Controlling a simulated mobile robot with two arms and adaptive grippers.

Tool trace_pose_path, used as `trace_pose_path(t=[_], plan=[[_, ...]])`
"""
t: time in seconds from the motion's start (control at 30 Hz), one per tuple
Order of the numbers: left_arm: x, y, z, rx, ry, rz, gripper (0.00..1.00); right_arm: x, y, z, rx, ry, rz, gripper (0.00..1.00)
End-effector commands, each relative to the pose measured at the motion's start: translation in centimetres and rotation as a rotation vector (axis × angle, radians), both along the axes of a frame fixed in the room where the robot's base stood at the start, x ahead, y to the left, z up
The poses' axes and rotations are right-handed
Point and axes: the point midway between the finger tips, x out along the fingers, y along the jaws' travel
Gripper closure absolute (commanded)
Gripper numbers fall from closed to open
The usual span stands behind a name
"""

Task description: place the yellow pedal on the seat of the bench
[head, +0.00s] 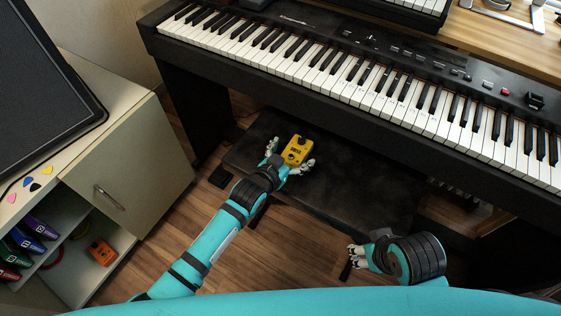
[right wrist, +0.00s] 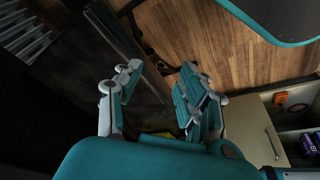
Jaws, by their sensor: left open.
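The yellow pedal (head: 297,149) is at the left part of the black bench seat (head: 355,190) in the head view and appears to rest on it. My left gripper (head: 289,157) is open, with its fingers at either side of the pedal's near end; whether they touch it cannot be told. My right gripper (head: 357,256) is low, at the bench's near edge. In the right wrist view its fingers (right wrist: 155,85) are apart with nothing between them. A small yellow patch (right wrist: 160,134), probably the pedal, shows there, mostly hidden behind my gripper.
A digital piano (head: 370,95) stands behind and over the bench's far side. At left is a cabinet (head: 120,165) whose open shelves hold several coloured pedals, including an orange one (head: 101,251). Wood floor (head: 165,245) is clear between cabinet and bench.

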Motion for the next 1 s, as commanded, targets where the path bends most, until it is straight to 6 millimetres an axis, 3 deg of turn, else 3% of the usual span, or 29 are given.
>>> trace_pose_path(t=[0.03, 0.2, 0.5, 0.87, 1.0], plan=[[-0.9, 0.6, 0.7, 0.002, 0.001, 0.000, 0.08, 0.0, 0.0, 1.0, 0.001, -0.006, 0.000, 0.60], [-3.2, 2.3, 1.9, 0.001, 0.002, 0.000, 0.08, 1.3, 0.2, -3.5, 0.000, 0.021, 0.001, 0.60], [-6.5, 4.6, 3.4, 0.001, 0.001, 0.000, 0.08, 1.7, 0.4, -8.2, -0.001, 0.045, 0.006, 0.60], [-7.2, 5.0, 3.7, 0.001, 0.002, 0.001, 0.08, 1.7, 0.4, -9.3, -0.001, 0.048, 0.007, 0.60], [-8.2, 6.9, 2.2, 0.036, 0.075, 0.046, 0.08, 1.7, 0.4, -9.2, -0.001, 0.048, 0.007, 0.60]])
